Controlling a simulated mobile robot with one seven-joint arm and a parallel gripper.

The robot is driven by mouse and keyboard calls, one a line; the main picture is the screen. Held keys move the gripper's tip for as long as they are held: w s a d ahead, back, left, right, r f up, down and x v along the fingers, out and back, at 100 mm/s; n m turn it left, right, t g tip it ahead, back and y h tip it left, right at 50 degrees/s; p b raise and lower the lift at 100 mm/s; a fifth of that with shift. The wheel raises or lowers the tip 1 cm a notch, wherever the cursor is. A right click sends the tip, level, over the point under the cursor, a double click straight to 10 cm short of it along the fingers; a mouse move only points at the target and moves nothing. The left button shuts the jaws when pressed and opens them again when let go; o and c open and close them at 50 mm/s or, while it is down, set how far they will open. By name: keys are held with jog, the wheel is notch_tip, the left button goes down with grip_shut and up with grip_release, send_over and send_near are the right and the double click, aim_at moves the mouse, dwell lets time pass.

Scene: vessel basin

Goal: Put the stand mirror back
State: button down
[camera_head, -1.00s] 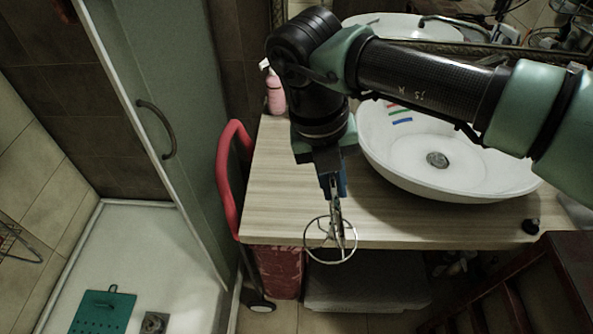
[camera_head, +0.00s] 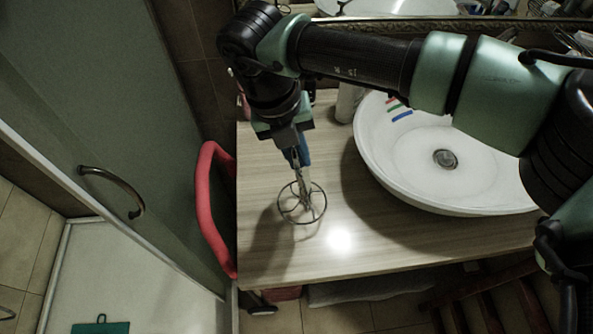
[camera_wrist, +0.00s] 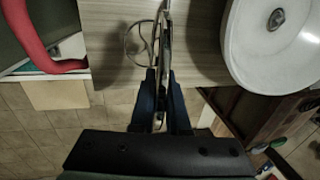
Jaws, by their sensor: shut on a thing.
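The stand mirror (camera_head: 303,196) shows in the head view as a thin metal piece with a round wire base, over the left part of the wooden counter. My gripper (camera_head: 301,160) is shut on its upper part and points down. In the wrist view, the mirror (camera_wrist: 165,38) is seen nearly edge-on between the blue-tipped fingers of my gripper (camera_wrist: 162,78), with its wire ring to the left. A shadow falls on the counter beside the base. I cannot tell whether the base touches the counter.
The white basin (camera_head: 405,165) stands right of the mirror on the counter (camera_head: 370,240). A red curved handle (camera_head: 207,205) runs along the counter's left side. The glass shower door (camera_head: 90,120) is further left. Bare counter lies between the mirror and the front edge.

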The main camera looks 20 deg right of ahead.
jog(key=shift+a+x, duration=0.2)
jog(key=shift+x, duration=0.65)
jog(key=shift+a+x, duration=0.15)
jog(key=shift+x, duration=0.75)
jog(key=shift+a+x, duration=0.2)
jog(key=shift+x, duration=0.65)
jog(key=c, duration=0.9)
grip_release()
jog(key=shift+w+p, duration=0.2)
jog(key=shift+p, duration=0.1)
jog(key=b+v, duration=0.2)
jog(key=v, duration=1)
jog(key=shift+r, duration=0.1)
